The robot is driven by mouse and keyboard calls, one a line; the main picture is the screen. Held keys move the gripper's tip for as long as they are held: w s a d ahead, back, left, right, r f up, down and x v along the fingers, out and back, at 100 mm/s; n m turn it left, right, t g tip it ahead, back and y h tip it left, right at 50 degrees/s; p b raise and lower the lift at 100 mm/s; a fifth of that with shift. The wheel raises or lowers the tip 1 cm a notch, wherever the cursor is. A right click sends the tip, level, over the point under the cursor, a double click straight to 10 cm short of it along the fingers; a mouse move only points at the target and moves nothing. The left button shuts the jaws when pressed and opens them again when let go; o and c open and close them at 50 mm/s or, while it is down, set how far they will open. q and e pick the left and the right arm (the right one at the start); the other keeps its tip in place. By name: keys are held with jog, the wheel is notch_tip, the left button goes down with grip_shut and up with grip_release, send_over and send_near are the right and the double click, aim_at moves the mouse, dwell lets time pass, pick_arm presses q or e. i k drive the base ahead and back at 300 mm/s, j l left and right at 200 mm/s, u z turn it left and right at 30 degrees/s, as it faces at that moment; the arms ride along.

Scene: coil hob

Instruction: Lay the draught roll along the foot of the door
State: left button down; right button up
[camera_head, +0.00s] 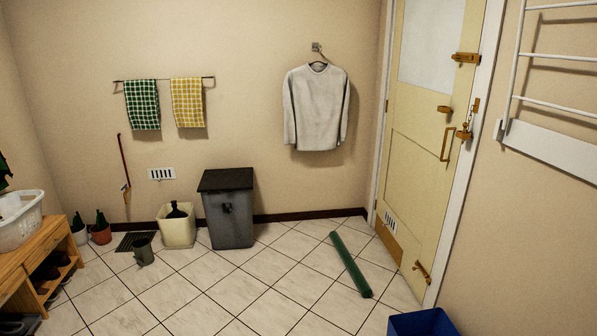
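The draught roll, a long dark green tube (350,263), lies on the tiled floor a little left of the door. It slants from upper left to lower right, apart from the door's foot. The pale yellow door (418,170) is on the right and looks shut. It has a frosted pane, brass bolts and handles, a small vent and a brown plate low down. Neither of my grippers shows in the head view.
A blue bin (422,322) stands at the bottom right, near the door's near side. A grey lidded bin (230,215), a cream bin (177,228) and a watering can (144,252) stand along the back wall. A wooden shoe bench (38,262) is at left. The middle floor is clear.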

aim_at(359, 281)
jog(key=i, duration=1.85)
jog(key=i+z, duration=0.2)
jog(key=i, duration=0.2)
jog(key=i+j+z, duration=0.15)
jog(key=i, duration=0.3)
jog(key=i+j+z, duration=0.2)
jog(key=i, duration=0.2)
jog(key=i+j+z, duration=0.2)
jog(key=i, duration=0.2)
